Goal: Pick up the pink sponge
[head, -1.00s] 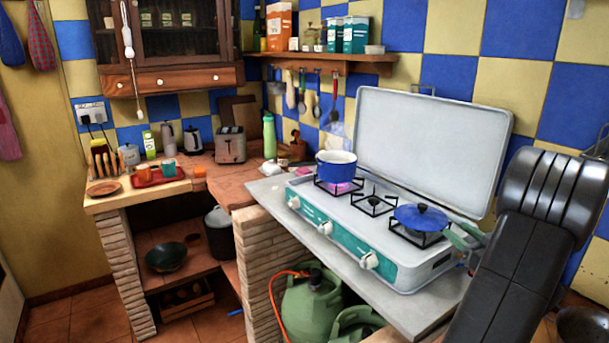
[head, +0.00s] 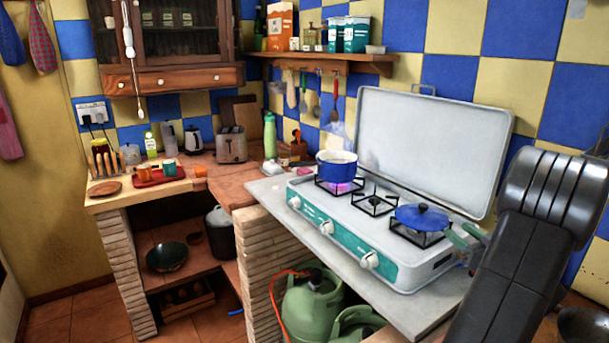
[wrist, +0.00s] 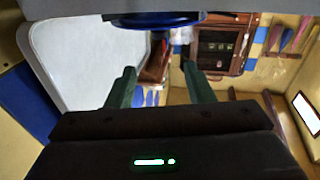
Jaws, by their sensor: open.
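My gripper's green fingers (head: 464,238) show at the right of the head view, beside the blue lidded pan (head: 421,217) on the stove's right burner. In the wrist view my gripper (wrist: 160,88) is open, with its two green fingers wide apart and nothing seen between them. A blue round piece of cookware (wrist: 155,20) shows beyond the fingers at the top of that view.
The white stove (head: 375,230) has a raised lid (head: 430,145) behind it and a steaming blue pot (head: 336,165) on its left burner. The left wooden counter holds a red tray (head: 147,183), kettle (head: 193,140), toaster (head: 231,146) and green bottle (head: 269,136). Green gas bottles (head: 312,306) stand below.

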